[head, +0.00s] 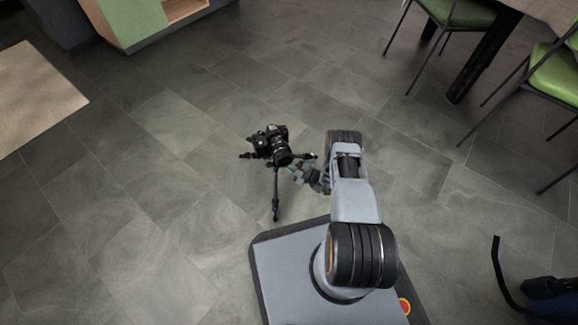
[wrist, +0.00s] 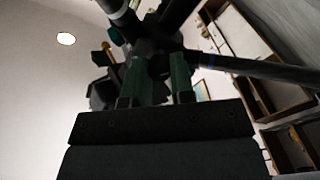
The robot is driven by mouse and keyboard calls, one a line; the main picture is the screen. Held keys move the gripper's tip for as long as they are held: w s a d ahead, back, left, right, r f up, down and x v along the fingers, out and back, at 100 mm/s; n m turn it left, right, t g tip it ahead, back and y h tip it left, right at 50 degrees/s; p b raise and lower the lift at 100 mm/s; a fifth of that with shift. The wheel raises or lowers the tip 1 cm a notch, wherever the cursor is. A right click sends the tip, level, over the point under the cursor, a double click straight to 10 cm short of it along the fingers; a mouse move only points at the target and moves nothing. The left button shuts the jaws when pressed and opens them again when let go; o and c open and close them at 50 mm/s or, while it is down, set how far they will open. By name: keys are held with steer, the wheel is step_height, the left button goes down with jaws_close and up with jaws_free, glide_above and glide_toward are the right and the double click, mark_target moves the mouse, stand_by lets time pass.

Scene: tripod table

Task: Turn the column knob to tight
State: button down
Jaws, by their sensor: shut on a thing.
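A black tripod (head: 276,192) stands on the floor with a black camera (head: 271,142) on top. My gripper (head: 295,172) reaches in from the right, just below the camera. In the wrist view, the two green fingers of my gripper (wrist: 158,72) are on either side of a small dark part at the tripod's centre, which I take as the column knob (wrist: 158,65), and are shut on it. The knob is mostly hidden between the fingers, and its turn angle cannot be read. Dark tripod legs (wrist: 255,68) spread from the hub around it.
Green chairs (head: 462,14) and a table (head: 490,50) stand at the upper right. A shelf unit (head: 150,22) and a beige rug (head: 35,95) are at the upper left. A dark blue object (head: 548,290) lies at the lower right. The tiled floor around the tripod is clear.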

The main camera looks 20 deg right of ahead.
steer(key=c, duration=1)
jaws_free()
steer(key=shift+o, duration=0.2)
steer(key=p+v, duration=0.3)
steer(key=v, duration=1.1)
